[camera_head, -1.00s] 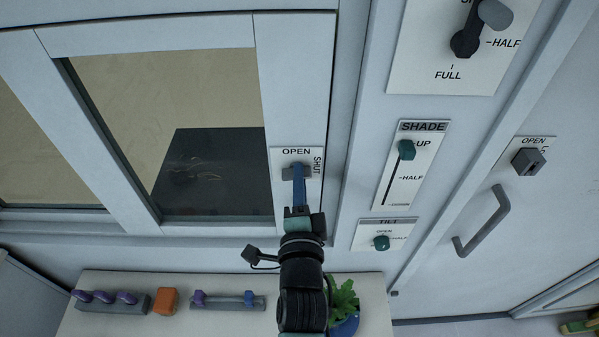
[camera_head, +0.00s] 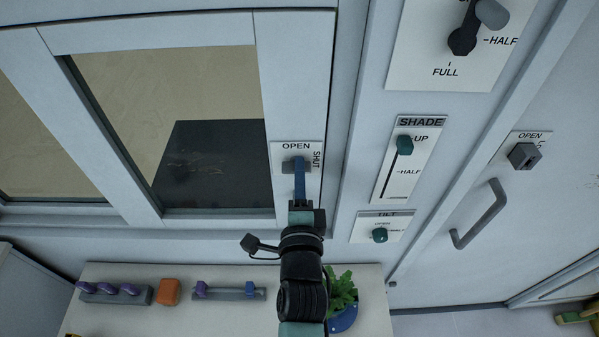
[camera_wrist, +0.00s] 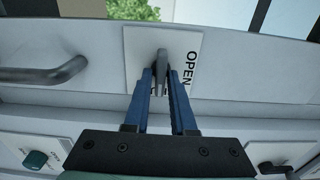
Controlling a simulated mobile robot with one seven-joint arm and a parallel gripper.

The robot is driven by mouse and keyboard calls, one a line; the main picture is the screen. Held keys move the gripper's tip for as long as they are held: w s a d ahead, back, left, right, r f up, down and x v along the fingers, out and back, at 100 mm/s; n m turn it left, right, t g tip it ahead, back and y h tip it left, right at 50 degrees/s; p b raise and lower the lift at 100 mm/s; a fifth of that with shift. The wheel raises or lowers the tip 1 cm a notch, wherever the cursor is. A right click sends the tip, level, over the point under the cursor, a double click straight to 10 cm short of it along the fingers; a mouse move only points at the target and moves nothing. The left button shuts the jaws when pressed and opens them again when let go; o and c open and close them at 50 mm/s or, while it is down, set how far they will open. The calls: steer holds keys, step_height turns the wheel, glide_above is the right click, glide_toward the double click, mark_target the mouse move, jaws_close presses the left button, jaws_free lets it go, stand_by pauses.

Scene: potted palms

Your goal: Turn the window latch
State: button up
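The window latch (camera_head: 288,167) is a grey lever on a white plate (camera_head: 312,147), marked OPEN above and SHUT at the right. In the head view the lever lies crosswise, partly hidden by a blue finger. My gripper (camera_wrist: 163,75) has two blue fingers, one on each side of the lever (camera_wrist: 161,55) in the wrist view. The left finger is very close to the lever; I cannot tell if it touches. A narrow gap shows at the right finger, so the gripper looks open around the lever. The window pane (camera_head: 190,90) is at the left.
At the right are the shade slider (camera_head: 404,146), the tilt knob (camera_head: 379,235) and a door handle (camera_head: 482,214). Below, a ledge (camera_head: 115,325) holds purple pegs (camera_head: 108,289), an orange block (camera_head: 168,292) and a potted plant (camera_head: 341,290). The wall before the window is clear.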

steer(key=shift+o, duration=1.3)
steer(key=s+b, duration=0.5)
steer(key=s, duration=0.8)
steer(key=shift+b, duration=0.35)
